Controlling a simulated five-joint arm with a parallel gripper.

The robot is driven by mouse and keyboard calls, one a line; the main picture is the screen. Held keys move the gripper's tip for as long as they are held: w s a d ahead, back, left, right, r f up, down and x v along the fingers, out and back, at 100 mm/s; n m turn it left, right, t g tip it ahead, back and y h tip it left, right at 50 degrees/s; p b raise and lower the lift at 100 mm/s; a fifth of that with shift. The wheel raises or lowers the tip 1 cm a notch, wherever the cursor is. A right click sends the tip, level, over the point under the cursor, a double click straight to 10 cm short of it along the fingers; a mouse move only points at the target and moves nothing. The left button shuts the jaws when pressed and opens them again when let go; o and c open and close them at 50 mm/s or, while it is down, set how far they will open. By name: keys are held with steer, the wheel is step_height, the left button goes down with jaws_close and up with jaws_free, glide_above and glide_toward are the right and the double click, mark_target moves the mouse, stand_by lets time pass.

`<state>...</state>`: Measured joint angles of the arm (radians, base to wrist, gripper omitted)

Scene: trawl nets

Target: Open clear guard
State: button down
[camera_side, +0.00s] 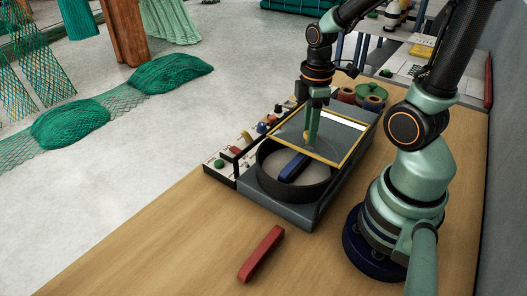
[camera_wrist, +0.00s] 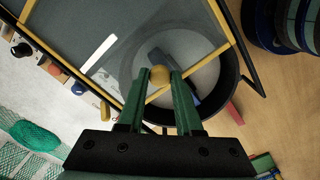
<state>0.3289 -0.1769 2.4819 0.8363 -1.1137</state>
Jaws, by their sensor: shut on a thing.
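The clear guard (camera_side: 338,143) is a see-through panel with a yellow rim over the back part of a round black-walled bowl (camera_side: 318,192) on a grey base. The guard (camera_wrist: 88,38) fills the upper left of the wrist view; a pale strip shows on it. Its small yellow knob (camera_wrist: 159,74) sits near the rim, between my fingertips. My gripper (camera_side: 309,139) points down from above and is shut on the knob. A dark blue bar (camera_side: 292,168) lies in the bowl, partly seen through the guard. Whether the guard is tilted is hard to tell.
A panel with coloured buttons (camera_side: 224,164) runs along the base's left side, with a black rail beside it. A green pot (camera_side: 371,93) and reddish spools (camera_side: 346,96) stand behind. A red bar (camera_side: 261,253) lies on the otherwise clear front table.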

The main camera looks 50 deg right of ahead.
mark_target(322, 128)
steer(key=d, duration=0.7)
steer(key=shift+d, duration=0.25)
steer(key=c, duration=0.6)
jaws_free()
step_height(322, 128, up, 12)
steer(key=shift+r, duration=0.1)
steer(key=w+a+m+t, duration=0.1)
steer(key=a+m+t, duration=0.1)
steer(key=a, duration=0.3)
steer(key=w+a+m+t, duration=0.1)
steer(key=a+m, duration=0.3)
steer(key=a, duration=0.1)
steer(key=w+a+m+t, duration=0.2)
steer(key=a+m, duration=0.1)
steer(key=a, duration=0.3)
steer(key=shift+r+t, duration=0.25)
steer(key=shift+t, duration=0.05)
